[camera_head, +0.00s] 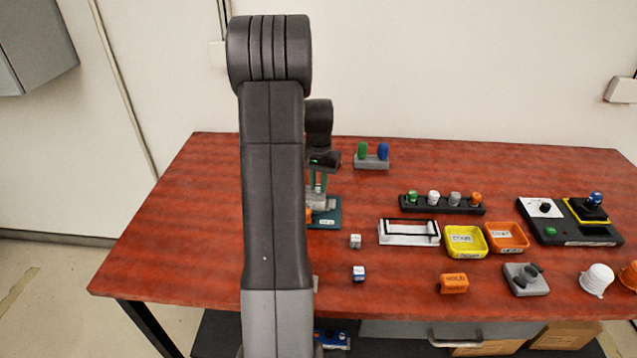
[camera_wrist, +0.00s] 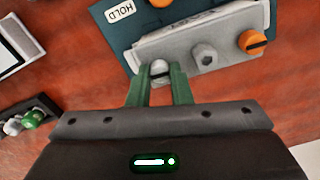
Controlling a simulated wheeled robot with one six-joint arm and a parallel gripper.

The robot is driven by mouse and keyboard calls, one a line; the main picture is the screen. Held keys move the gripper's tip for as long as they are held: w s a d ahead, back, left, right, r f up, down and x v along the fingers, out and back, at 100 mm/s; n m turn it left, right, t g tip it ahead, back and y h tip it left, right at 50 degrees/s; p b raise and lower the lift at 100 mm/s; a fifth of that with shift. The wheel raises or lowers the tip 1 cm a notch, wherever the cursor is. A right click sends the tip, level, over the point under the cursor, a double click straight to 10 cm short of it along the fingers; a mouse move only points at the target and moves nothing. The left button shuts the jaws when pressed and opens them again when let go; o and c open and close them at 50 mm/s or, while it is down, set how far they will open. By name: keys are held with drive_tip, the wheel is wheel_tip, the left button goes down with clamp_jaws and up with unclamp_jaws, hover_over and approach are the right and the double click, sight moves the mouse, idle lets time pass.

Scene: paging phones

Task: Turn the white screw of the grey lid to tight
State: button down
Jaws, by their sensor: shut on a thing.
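The grey lid (camera_wrist: 183,48) sits on a dark teal base (camera_wrist: 110,22) with a "HOLD" label. The white screw (camera_wrist: 159,67) is at the lid's near left end in the wrist view. My gripper (camera_wrist: 159,77) has its green fingers shut on the white screw, one on each side. The fingers hide part of it, and how far it is turned cannot be told. In the head view my gripper (camera_head: 318,183) points down over the grey lid (camera_head: 321,203), and my arm hides part of the lid.
On the lid are a grey hex screw (camera_wrist: 205,55) and an orange slotted screw (camera_wrist: 252,42), close right of my fingers. Another orange piece (camera_wrist: 162,2) shows behind. A block with green and blue pegs (camera_head: 372,163) stands behind right. Two white cubes stand in front right.

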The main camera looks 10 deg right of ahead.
sight(318, 186)
idle(0.3)
drive_tip(key=c, duration=1.3)
unclamp_jaws()
drive_tip(key=shift+r, duration=0.1)
wheel_tip(318, 186, up, 14)
drive_tip(key=b, duration=0.1)
drive_tip(key=shift+f, duration=0.25)
wheel_tip(318, 186, down, 14)
drive_tip(key=shift+r+p, duration=0.15)
drive_tip(key=shift+p, duration=0.35)
